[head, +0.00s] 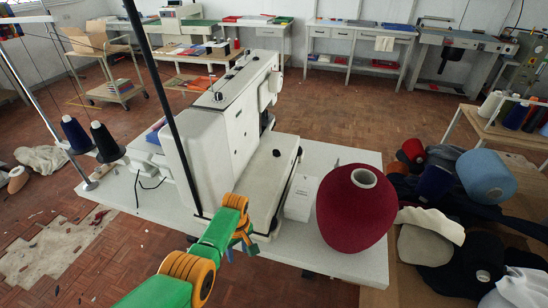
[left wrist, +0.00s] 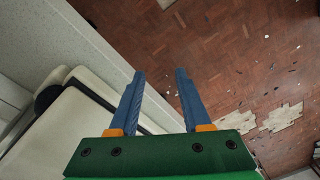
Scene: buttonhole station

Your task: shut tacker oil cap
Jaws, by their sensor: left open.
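The white tacker (head: 225,125), a sewing machine, stands on a pale table. A small dark knob (head: 217,96) is on its top; I cannot tell whether this is the oil cap, nor make out a cap open or shut. My left gripper (head: 243,243) is at the near edge of the machine's base, partly hidden by its own arm. In the left wrist view its two blue fingers (left wrist: 160,73) are apart with nothing between them. A cream machine part (left wrist: 75,125) with a dark rounded piece (left wrist: 48,95) is left of the fingers there. My right gripper is not in view.
A large dark red thread cone (head: 355,210) stands on the table (head: 160,200) right of the machine. A thin dark pole (head: 165,90) rises in front of it. Two dark spools (head: 104,142) are at left. Cones and cloth lie heaped at right.

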